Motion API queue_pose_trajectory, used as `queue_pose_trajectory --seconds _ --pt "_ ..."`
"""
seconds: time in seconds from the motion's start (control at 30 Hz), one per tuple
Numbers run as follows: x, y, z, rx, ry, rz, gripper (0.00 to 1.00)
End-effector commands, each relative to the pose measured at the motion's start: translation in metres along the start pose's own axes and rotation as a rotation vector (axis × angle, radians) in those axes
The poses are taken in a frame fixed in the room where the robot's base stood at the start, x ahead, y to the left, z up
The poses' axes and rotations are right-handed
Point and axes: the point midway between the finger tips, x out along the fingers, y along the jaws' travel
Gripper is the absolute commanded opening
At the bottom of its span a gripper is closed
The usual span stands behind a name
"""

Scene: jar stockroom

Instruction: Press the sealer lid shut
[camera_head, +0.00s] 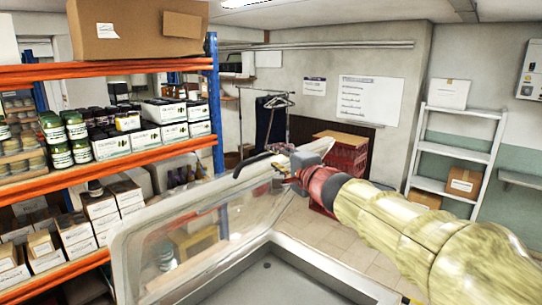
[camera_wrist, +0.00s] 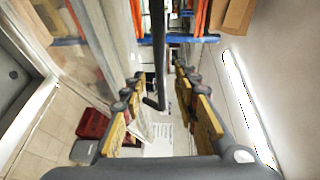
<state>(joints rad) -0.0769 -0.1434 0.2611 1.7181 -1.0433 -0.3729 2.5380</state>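The sealer lid (camera_head: 165,235) is a clear cover with a pale frame, raised and tilted above the sealer's grey chamber (camera_head: 300,283) in the head view. A dark curved handle (camera_head: 252,163) shows at the lid's upper edge. My gripper (camera_head: 277,168) is at this upper edge, close to the handle. In the wrist view, my gripper (camera_wrist: 158,88) has its yellow-padded fingers well apart. A dark bar (camera_wrist: 158,50), which looks like the handle, runs between them in the picture. I cannot tell whether either finger touches it. The chamber (camera_wrist: 14,80) also shows at the wrist view's left.
An orange and blue rack (camera_head: 110,155) with jars and boxes stands at the left. A white shelf (camera_head: 455,150) stands at the back right. A red crate (camera_head: 343,160) is behind my gripper. Tiled floor shows beyond the sealer.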

Motion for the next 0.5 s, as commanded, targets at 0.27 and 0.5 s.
queue_pose_trajectory --seconds 0.27,0.5 --pt "0.037 0.001 0.0 0.0 0.001 0.001 0.3" --pt "0.045 0.001 -0.001 0.0 0.002 0.001 0.3"
